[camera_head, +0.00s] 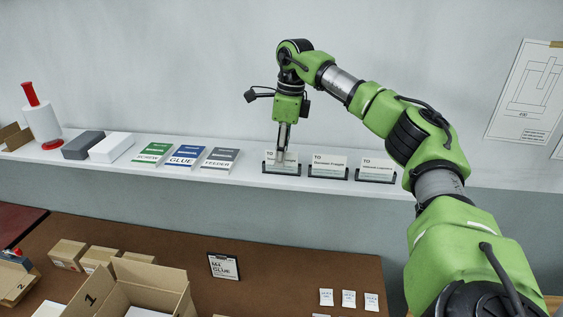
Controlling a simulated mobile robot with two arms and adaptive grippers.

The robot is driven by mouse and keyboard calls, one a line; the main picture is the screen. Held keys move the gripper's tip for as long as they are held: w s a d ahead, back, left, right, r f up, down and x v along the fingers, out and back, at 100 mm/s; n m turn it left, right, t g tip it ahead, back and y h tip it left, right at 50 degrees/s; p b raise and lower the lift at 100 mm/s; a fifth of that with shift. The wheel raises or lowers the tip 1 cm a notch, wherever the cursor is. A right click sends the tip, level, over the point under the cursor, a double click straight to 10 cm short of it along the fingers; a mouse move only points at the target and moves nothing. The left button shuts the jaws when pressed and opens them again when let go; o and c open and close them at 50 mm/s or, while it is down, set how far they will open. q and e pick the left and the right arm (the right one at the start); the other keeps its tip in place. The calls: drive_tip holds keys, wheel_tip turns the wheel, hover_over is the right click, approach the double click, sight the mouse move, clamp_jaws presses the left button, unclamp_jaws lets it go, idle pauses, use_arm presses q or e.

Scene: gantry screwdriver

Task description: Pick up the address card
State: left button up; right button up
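Several address cards stand in dark holders on the white shelf. The left address card (271,167) is partly hidden by my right gripper. The middle address card (328,167) and the right address card (376,170) stand to its right, each with "TO" printed on it. My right gripper (283,154) points down at the left card, its fingers overlapping the card's upper part. The fingers look close together, but I cannot tell whether they grip the card. My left gripper is not in view.
Green, blue and grey boxes (188,156) lie on the shelf left of the cards, with grey and white blocks (111,147) and a roll dispenser (42,122) farther left. Below, a brown table (300,268) holds an open carton (165,279), small boxes, a clipboard (223,266) and small labels.

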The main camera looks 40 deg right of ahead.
drive_tip(key=shift+f, duration=0.15)
drive_tip(key=shift+c, duration=0.3)
clamp_jaws()
drive_tip(key=shift+r, duration=0.2)
